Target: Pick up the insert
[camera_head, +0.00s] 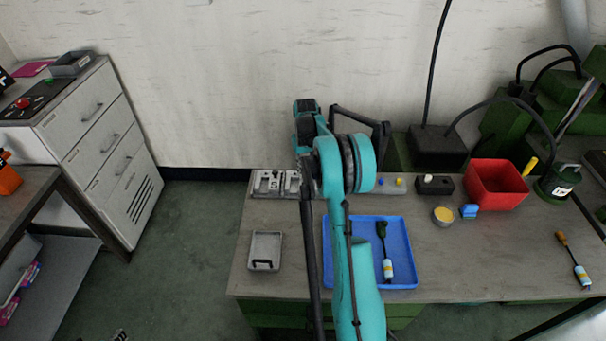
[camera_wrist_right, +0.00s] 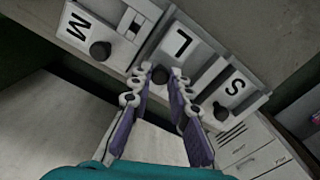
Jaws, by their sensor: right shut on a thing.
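In the right wrist view, three grey-white inserts marked M (camera_wrist_right: 92,28), L (camera_wrist_right: 186,48) and S (camera_wrist_right: 238,88) are lined up, each with a black knob. My right gripper (camera_wrist_right: 160,76) is shut on the black knob of the L insert, between its fingertips. I cannot tell whether the L insert is clear of its holder. In the head view the insert holder (camera_head: 268,184) stands at the table's back left, and my teal right arm hides the right gripper. A small dark piece at the bottom left edge may be my left gripper (camera_head: 120,335); its jaws cannot be made out.
On the table (camera_head: 470,265) are a blue tray (camera_head: 403,281) with a dark-handled tool, a grey tray (camera_head: 265,251), a red bin (camera_head: 497,185), a round yellow-filled tin (camera_head: 443,216) and an orange-handled tool (camera_head: 573,260). A drawer cabinet (camera_head: 103,135) stands at left.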

